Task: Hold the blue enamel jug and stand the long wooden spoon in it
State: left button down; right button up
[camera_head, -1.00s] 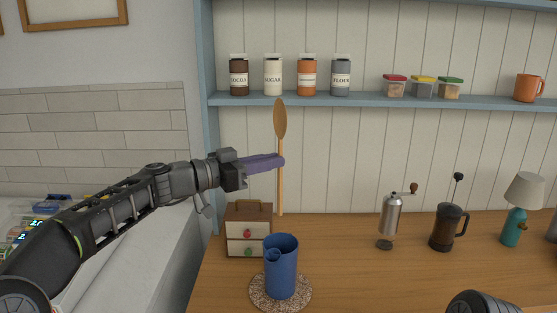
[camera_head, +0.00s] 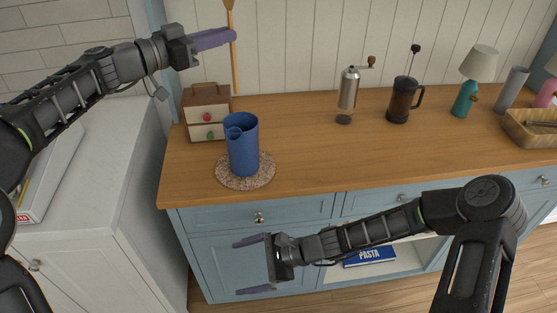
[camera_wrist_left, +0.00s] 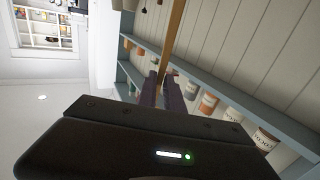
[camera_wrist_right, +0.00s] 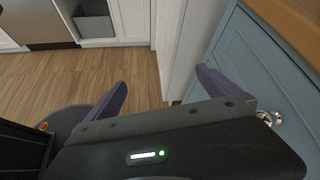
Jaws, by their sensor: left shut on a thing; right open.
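The blue enamel jug (camera_head: 243,150) stands upright on a round speckled mat (camera_head: 263,178) at the left of the counter, its mouth open at the top. My left gripper (camera_head: 234,36) is shut on the long wooden spoon (camera_head: 235,70), above and behind the jug. The spoon hangs upright with its bowl at the top, partly cut off by the frame; its handle end is near the small drawer box. The spoon also shows between the fingers in the left wrist view (camera_wrist_left: 173,35). My right gripper (camera_head: 237,267) is open and empty, below the counter edge, in front of the cupboard doors.
A small drawer box (camera_head: 207,112) stands behind the jug to the left. A grinder (camera_head: 348,90), a coffee press (camera_head: 401,100), a teal lamp (camera_head: 465,98) and a basket (camera_head: 530,130) stand to the right. The counter right of the jug is clear. The counter's front edge lies above my right gripper.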

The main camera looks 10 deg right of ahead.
jog(key=w+d+r+m+t+y, duration=0.35)
jog(key=w+r+m+t, duration=0.2)
jog(key=w+r, duration=0.65)
jog(key=m+t+h, duration=0.2)
jog(key=m+t, duration=0.2)
jog(key=m, duration=0.1)
send_near(242, 146)
jog(key=shift+n+y, duration=0.25)
jog(key=w+f, duration=0.1)
jog(key=w+d+f, duration=0.1)
jog(key=w+f, duration=0.1)
jog(key=f, duration=0.1)
jog(key=shift+w+d+f, duration=0.1)
jog(key=shift+w+d, duration=0.1)
jog(key=shift+d, duration=0.1)
jog(key=shift+a, duration=0.1)
jog(key=x, duration=1.2)
jog(key=shift+c, duration=0.4)
jog(key=c, duration=1.5)
pick_arm(q)
jog(key=shift+d+f, duration=0.1)
jog(key=shift+f, duration=3.3)
pick_arm(e)
jog(key=shift+c, duration=0.2)
